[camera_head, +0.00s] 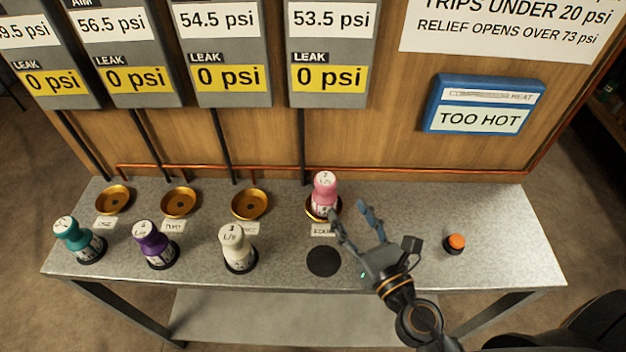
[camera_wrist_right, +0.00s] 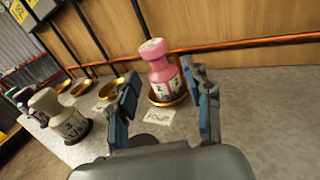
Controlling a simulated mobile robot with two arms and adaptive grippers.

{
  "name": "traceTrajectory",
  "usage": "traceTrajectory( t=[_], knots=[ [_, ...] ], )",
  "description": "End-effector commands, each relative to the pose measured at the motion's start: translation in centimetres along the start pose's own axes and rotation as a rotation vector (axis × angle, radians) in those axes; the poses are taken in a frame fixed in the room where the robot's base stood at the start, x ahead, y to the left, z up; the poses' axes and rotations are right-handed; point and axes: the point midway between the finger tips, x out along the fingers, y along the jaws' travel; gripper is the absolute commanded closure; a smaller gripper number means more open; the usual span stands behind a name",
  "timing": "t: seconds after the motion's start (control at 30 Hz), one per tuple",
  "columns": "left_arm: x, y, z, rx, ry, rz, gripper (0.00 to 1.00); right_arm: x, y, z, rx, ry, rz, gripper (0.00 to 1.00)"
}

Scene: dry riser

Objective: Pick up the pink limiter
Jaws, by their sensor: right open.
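The pink limiter (camera_head: 324,194) stands upright in the rightmost brass cup (camera_head: 309,210) on the bench, behind a small label. In the right wrist view the pink limiter (camera_wrist_right: 160,72) stands in its brass cup (camera_wrist_right: 180,98), beyond and between my open fingers. My right gripper (camera_head: 350,211) is open and empty, its fingers pointing at the limiter from the front right. In the wrist view the gripper (camera_wrist_right: 165,105) shows a gap between its fingers and the limiter. I cannot tell from the head view whether a fingertip touches it. My left gripper is not in view.
Teal (camera_head: 78,239), purple (camera_head: 154,245) and white (camera_head: 237,248) limiters stand along the bench front. Three empty brass cups (camera_head: 179,202) sit behind them. An empty dark round spot (camera_head: 324,261) lies before the pink limiter. An orange button (camera_head: 456,242) is at the right.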

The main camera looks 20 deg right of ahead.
Motion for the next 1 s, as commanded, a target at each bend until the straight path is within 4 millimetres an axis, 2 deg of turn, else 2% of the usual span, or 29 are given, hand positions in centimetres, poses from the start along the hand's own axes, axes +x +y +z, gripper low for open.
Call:
traceTrajectory(
  t=[0.07, 0.2, 0.4, 0.5, 0.67, 0.83, 1.0],
  knots=[
    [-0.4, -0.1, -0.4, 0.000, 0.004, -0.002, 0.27, 0.4, 0.4, -0.2, -0.040, 0.009, 0.019, 0.50],
    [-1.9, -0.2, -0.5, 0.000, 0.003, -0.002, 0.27, 2.7, 0.6, 0.2, -0.045, 0.007, 0.022, 0.50],
    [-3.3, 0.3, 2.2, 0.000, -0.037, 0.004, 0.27, 6.7, 0.6, 0.0, -0.043, 0.007, 0.020, 0.50],
    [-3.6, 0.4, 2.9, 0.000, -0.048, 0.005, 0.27, 7.9, 0.6, -0.1, -0.042, 0.007, 0.021, 0.50],
    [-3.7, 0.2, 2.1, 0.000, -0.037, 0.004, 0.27, 8.9, 0.7, -0.2, -0.041, 0.008, 0.021, 0.50],
    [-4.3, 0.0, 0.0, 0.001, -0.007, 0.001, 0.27, 11.3, 0.9, -0.1, -0.040, 0.006, 0.019, 0.50],
    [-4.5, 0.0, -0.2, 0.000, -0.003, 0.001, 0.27, 13.4, 1.0, -0.2, -0.040, 0.008, 0.020, 0.50]
  ],
)
